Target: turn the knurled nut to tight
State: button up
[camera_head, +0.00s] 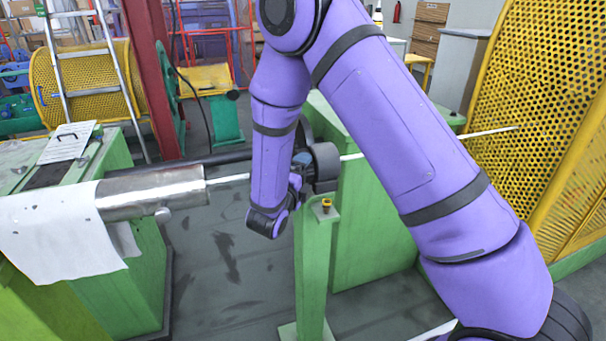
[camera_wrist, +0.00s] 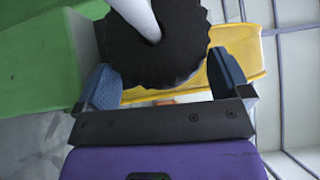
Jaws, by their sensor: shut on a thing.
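The knurled nut is a black, ridged, round piece (camera_wrist: 185,55) in the wrist view, with a white rod (camera_wrist: 137,15) passing through its middle. My gripper (camera_wrist: 165,76) has its two blue ribbed fingers on opposite sides of the nut's lower part and is shut on it. In the head view the nut shows as a dark cylinder (camera_head: 326,166) on the white rod, just right of my wrist, above a green post (camera_head: 312,265). The fingertips are mostly hidden there by my arm. I cannot tell from the pictures how tight the nut is.
A metal tube (camera_head: 150,192) on a green stand with a white cloth (camera_head: 60,230) lies left. A small yellow-topped knob (camera_head: 326,205) sits on the post. A green cabinet (camera_head: 360,230) stands behind it, and a yellow perforated guard (camera_head: 540,100) is right. Open floor (camera_head: 220,270) lies between.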

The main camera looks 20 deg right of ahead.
jog(key=shift+f+m+t+h, duration=0.35)
jog(key=shift+m+t+h, duration=0.05)
jog(key=shift+m+h, duration=0.2)
jog(key=o, duration=0.5)
jog(key=shift+v, duration=5.4)
